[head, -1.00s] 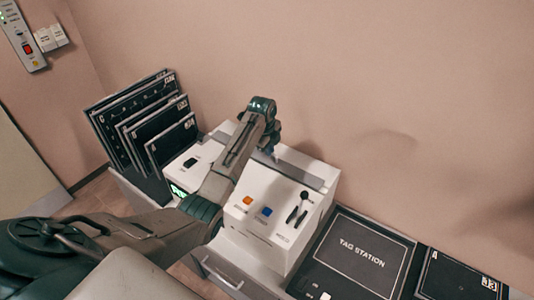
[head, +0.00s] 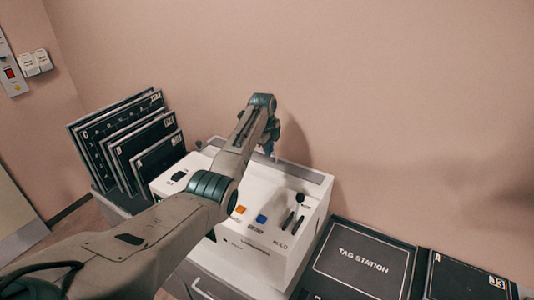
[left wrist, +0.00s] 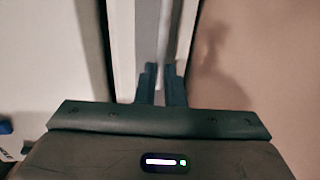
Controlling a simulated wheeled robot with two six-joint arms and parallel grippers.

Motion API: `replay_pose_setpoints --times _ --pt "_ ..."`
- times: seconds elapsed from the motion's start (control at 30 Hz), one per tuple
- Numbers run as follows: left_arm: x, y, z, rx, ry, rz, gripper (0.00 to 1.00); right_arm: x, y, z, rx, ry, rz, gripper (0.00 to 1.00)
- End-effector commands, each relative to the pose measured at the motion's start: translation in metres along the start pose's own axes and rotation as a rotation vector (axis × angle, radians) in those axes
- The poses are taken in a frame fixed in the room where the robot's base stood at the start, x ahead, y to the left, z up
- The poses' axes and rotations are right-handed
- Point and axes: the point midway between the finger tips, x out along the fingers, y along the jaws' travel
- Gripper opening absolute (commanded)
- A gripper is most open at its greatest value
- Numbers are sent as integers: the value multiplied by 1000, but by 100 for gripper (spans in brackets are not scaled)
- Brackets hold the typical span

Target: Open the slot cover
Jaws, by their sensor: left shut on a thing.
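The white scanner machine (head: 262,248) stands on a cabinet against the wall. A grey strip, seemingly the slot cover (head: 303,175), runs along its top at the back; my left arm hides its middle. My left gripper (head: 270,150) points down at the strip, near the wall. In the left wrist view the two fingers (left wrist: 163,85) are close together on a thin upright edge of a long grey strip (left wrist: 146,40), seemingly the cover's edge. The exact contact is hard to make out. My right gripper is not in view.
The machine's top front has an orange button (head: 239,209), a blue button (head: 261,219) and a black lever (head: 299,199). Several black panels (head: 155,158) lean upright at left. A black tag station board (head: 360,262) lies at right. The wall is close behind.

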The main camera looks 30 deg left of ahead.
Motion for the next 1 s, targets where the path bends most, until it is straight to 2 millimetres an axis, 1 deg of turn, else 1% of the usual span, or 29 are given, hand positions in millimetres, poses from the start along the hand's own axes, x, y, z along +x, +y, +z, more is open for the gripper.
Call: replay_pose_setpoints --times 0.13,0.17,0.2,0.27,0.53,0.67,0.77,1.0 --pt "0 0 0 0 -1 1 0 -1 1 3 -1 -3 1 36" --pt "0 0 0 0 -1 1 10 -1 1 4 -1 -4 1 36" --pt "0 0 0 -1 -1 1 18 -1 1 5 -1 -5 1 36" --pt "0 0 0 -1 -1 1 30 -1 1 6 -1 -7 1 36" --pt "0 0 0 0 0 0 31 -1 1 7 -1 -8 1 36" --pt "-7 0 0 -1 0 -1 31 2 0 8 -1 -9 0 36" --pt "-21 0 1 -1 -1 -4 31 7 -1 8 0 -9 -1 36" --pt "-69 0 0 -1 -1 -4 31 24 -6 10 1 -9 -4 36"
